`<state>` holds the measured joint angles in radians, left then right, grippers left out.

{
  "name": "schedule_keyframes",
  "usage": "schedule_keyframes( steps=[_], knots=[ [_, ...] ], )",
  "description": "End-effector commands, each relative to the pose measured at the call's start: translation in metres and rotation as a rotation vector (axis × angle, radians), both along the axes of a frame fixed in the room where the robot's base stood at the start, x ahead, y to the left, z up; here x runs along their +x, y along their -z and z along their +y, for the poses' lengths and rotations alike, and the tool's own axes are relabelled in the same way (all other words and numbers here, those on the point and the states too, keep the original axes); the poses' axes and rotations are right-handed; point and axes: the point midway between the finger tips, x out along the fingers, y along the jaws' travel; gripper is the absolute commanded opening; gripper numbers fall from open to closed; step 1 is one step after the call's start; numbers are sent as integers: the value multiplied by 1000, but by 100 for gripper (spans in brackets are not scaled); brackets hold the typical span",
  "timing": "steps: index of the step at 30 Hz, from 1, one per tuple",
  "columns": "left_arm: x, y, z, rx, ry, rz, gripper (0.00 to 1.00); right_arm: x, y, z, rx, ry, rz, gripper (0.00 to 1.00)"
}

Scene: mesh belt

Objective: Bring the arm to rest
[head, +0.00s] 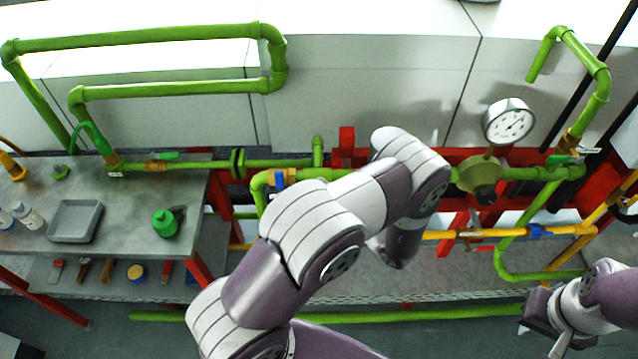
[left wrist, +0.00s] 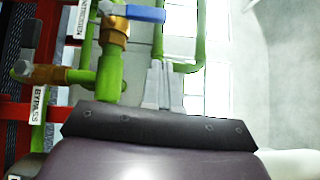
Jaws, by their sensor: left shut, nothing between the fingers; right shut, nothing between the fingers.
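My left arm (head: 310,225) rises bent across the middle of the head view, and its wrist end (head: 402,240) points down. My left gripper is hidden there behind my own arm. In the left wrist view its pale grey fingers (left wrist: 164,84) are together and empty, near green pipes and valves. My right gripper (head: 535,318) is dark and partly shows at the lower right edge of the head view. It is shut and holds nothing.
Green pipes (head: 165,90), a pressure gauge (head: 508,122) and a yellow pipe (head: 520,233) surround the arms. A blue-handled valve (left wrist: 138,13) is close to my left gripper.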

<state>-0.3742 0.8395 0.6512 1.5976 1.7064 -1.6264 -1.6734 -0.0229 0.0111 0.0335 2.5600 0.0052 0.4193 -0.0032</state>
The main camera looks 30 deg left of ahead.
Motion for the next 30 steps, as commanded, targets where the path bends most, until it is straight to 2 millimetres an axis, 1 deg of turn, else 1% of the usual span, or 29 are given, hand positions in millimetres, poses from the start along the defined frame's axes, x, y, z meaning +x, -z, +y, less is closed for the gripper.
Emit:
schedule_keyframes(
  steps=[1, 6, 10, 14, 20, 21, 22, 23, 25, 26, 27, 28, 29, 30],
  knots=[
    [-1, 4, -10, -1, 4, -4, 0, 0, 8, 0, 0, 0, 0, 0],
    [-9, 5, -42, -1, 4, -3, 0, 0, 20, 0, 0, 0, 0, 0],
    [-14, 3, -61, -1, 2, -3, 0, 0, 26, 0, 0, 0, 0, 0],
    [-16, 2, -68, 0, 0, -2, 0, 0, 27, 0, 0, 0, 0, 0],
    [-16, 1, -68, -2, 0, -10, 0, 0, 26, 0, 0, 0, 0, 0],
    [-16, 2, -68, -17, 2, -39, 0, 0, 26, 0, 0, 0, 0, 0],
    [-15, 8, -68, -54, 8, -76, 0, 0, 26, 0, 0, 0, 0, 0],
    [-10, 18, -70, -121, 33, -129, 0, 0, 26, 0, 0, 0, 0, 0],
    [11, 58, -80, -370, 159, -235, 0, 0, 26, 0, 0, 0, -1, 0],
    [22, 76, -92, -518, 221, -269, 0, 0, 26, 0, 0, 0, -1, 0],
    [35, 95, -116, -746, 284, -300, 0, 0, 26, 0, 0, 0, -1, 0],
    [40, 105, -135, -927, 304, -305, 0, 0, 27, 0, 0, 0, -1, 0],
    [41, 110, -154, -1101, 302, -292, 0, 0, 27, 0, 0, 0, -1, 0],
    [33, 111, -176, -1311, 266, -245, 0, 0, 28, 0, 0, 0, 0, 0]
  ],
)
